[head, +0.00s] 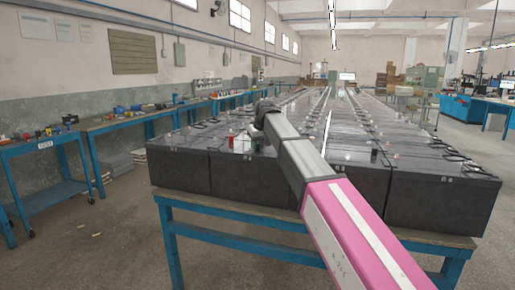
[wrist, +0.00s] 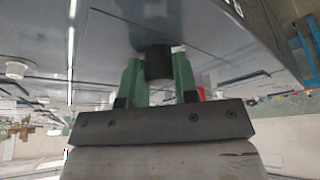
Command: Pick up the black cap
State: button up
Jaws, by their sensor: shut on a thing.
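The black cap (wrist: 158,62) is between the two green fingers of my gripper (wrist: 158,78) in the wrist view, with a finger against each side. My gripper is shut on it. The cap is close to a dark battery top (wrist: 105,45); I cannot tell whether it touches it. In the head view my gripper (head: 257,142) is small, low over the front row of batteries (head: 255,175), and the cap in it cannot be made out.
Batteries fill the blue-framed table (head: 290,222) in long rows. A red cap (head: 231,137) is left of my gripper, and another small dark cap (head: 373,152) is farther right. Blue benches (head: 140,122) line the left wall. The floor at left is mostly open.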

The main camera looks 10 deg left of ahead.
jog(key=shift+r, duration=0.15)
jog(key=shift+r, duration=0.6)
notch_tip(320, 180, up, 3)
jog(key=shift+w, duration=0.1)
jog(key=s+a+r, duration=0.6)
jog(key=s+a, duration=0.1)
jog(key=s, duration=0.2)
jog(key=shift+s+r, duration=0.25)
jog(key=shift+d, duration=0.1)
